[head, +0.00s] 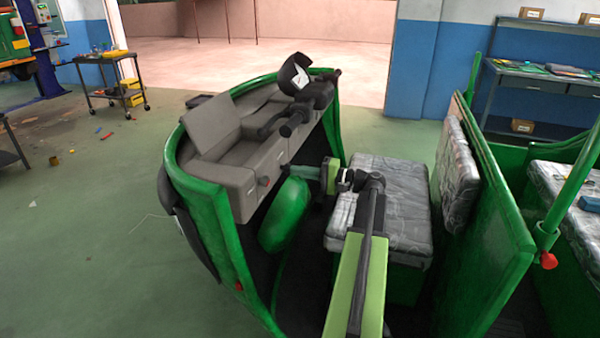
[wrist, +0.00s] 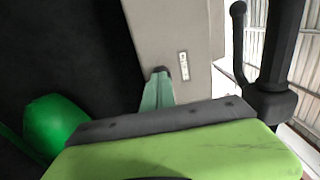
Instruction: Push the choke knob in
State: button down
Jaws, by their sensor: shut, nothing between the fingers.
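No red knob shows in the wrist view.
The black handlebar (head: 294,122) stands above the dashboard. A rounded green part (head: 284,216) lies below my gripper. The plastic-wrapped seat (head: 408,205) is to the right, with a green partition (head: 485,215) beyond it. The rickshaw's green front shell (head: 208,211) curves around the left.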

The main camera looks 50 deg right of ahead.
jog(key=v, duration=1.4)
